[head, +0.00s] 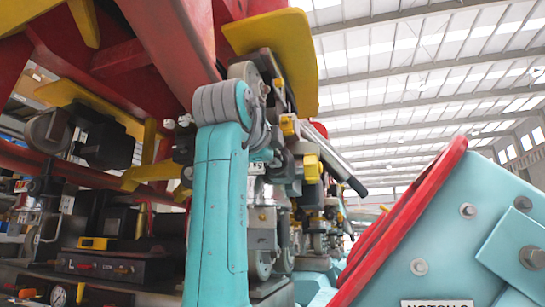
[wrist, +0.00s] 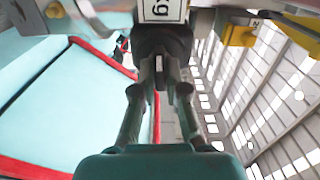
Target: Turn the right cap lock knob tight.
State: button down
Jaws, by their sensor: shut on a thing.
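In the wrist view my gripper (wrist: 160,76) reaches up from the bottom with its two fingers closed around the lower end of a dark cap lock knob (wrist: 164,40). The knob sits just below a white label with black marks (wrist: 163,9), which is cut off by the top edge. The fingers hide part of the knob, and I cannot tell its turn angle. In the head view my teal arm rises in the middle, and I cannot make out the fingers or this knob. A dark box marked L (head: 72,265) stands at the lower left.
A teal panel with a red rim (head: 400,225) fills the head view's lower right. Red beams and yellow plates (head: 300,60) hang close above and around my arm. A pressure gauge (head: 58,296) is at the lower left. Yellow parts (wrist: 240,30) lie right of the knob.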

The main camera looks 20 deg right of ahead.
jog(key=shift+m, duration=0.5)
jog(key=c, duration=1.2)
grip_release()
jog(key=v, duration=1.2)
